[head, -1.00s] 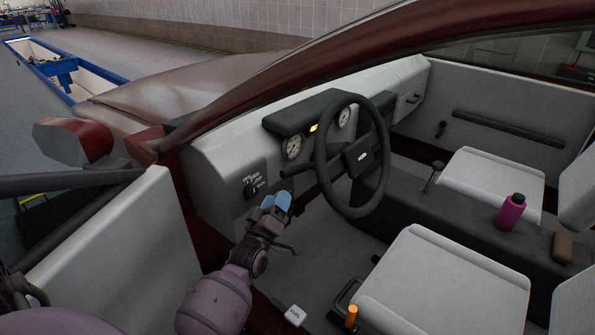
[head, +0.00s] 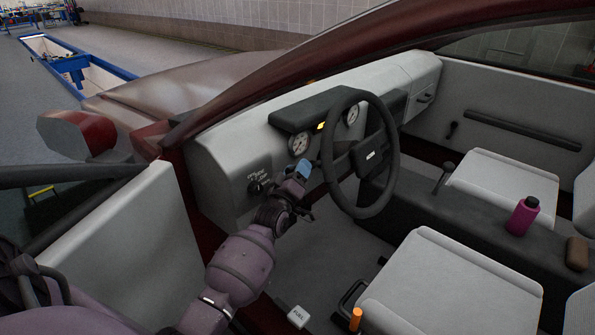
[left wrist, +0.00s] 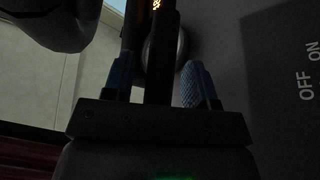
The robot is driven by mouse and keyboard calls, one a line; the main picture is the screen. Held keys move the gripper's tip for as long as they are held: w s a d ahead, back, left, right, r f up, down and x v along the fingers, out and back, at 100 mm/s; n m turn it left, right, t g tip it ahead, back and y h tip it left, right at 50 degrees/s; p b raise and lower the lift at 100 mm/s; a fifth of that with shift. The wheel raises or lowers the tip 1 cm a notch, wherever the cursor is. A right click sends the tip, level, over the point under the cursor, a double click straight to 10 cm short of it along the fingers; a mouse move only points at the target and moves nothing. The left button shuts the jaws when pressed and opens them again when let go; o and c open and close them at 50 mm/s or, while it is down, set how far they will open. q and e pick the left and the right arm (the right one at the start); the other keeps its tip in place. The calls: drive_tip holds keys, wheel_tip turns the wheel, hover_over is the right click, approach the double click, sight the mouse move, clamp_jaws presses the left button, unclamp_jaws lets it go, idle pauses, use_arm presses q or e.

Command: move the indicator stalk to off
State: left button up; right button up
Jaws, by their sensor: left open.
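The indicator stalk (head: 316,163) is a dark bar on the left side of the steering wheel (head: 331,190), mostly hidden by my gripper in the head view. My left gripper (head: 302,167), with blue fingertips, is at the stalk. In the left wrist view the jaws (left wrist: 158,80) are open, and a dark bar (left wrist: 160,60), apparently the stalk, runs between them. I cannot tell whether either finger touches it. An amber light (head: 320,126) glows on the instrument cluster. My right gripper is not in view.
Two round gauges sit behind the wheel, one of them the left gauge (head: 299,143). A dash knob (head: 254,187) is left of my gripper. OFF and ON lettering (left wrist: 309,72) shows in the left wrist view. Seats and a pink bottle (head: 522,216) are to the right.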

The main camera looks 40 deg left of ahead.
use_arm(q)
clamp_jaws()
drive_tip(key=f+y+b, duration=0.1)
drive_tip(key=d+f+n+y+b, duration=0.1)
drive_tip(key=f+n+t+y+b, duration=0.1)
drive_tip(key=shift+s+d+f, duration=0.3)
drive_tip(key=shift+d+f, duration=0.1)
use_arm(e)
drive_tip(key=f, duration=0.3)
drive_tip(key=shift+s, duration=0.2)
use_arm(q)
unclamp_jaws()
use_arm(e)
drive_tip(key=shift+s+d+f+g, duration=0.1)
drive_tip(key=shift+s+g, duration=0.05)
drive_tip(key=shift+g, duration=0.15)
